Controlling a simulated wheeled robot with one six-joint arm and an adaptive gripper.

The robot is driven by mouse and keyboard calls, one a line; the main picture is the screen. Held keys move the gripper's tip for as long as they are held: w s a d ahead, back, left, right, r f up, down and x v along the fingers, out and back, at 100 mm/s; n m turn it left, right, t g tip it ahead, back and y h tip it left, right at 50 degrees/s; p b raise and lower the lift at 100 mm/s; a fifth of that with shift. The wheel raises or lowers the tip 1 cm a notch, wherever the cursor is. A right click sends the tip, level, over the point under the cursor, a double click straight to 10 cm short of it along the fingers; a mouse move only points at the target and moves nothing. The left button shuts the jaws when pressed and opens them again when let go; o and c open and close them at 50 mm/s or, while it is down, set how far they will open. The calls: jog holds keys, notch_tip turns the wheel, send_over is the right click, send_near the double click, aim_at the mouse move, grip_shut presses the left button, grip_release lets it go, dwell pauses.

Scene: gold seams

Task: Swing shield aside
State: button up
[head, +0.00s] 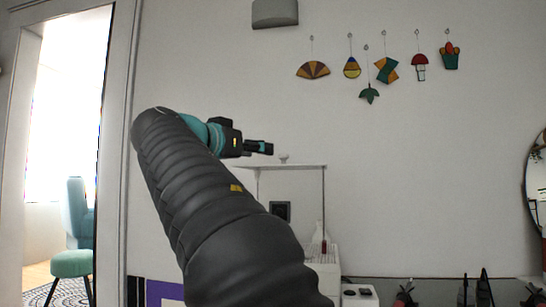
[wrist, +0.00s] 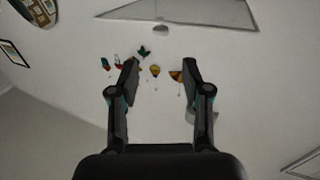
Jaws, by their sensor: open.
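A thin, pale panel, which looks like the shield (head: 300,166), shows almost edge-on in the head view, with a small knob (head: 283,158) on top. In the wrist view the panel (wrist: 195,14) is a grey see-through shape at the top edge, with the knob (wrist: 160,28) near its border. My gripper (head: 262,147) is up and to the left of the knob in the head view, apart from it. In the wrist view my gripper (wrist: 158,68) is open, with nothing between its fingers. My arm hides part of the area below the panel.
Several coloured glass ornaments (head: 312,70) hang on the white wall. A white bottle (head: 320,236) and a white box (head: 325,275) stand below the panel. Dark tools (head: 484,287) are at lower right, and a round mirror (head: 538,185) is at the right edge. A doorway is at left.

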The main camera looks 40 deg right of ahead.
aim_at(284, 155)
jog(key=p+x, duration=0.1)
jog(key=x, duration=1.1)
jog(key=shift+w+f+p, duration=0.1)
jog(key=shift+p, duration=0.2)
grip_shut()
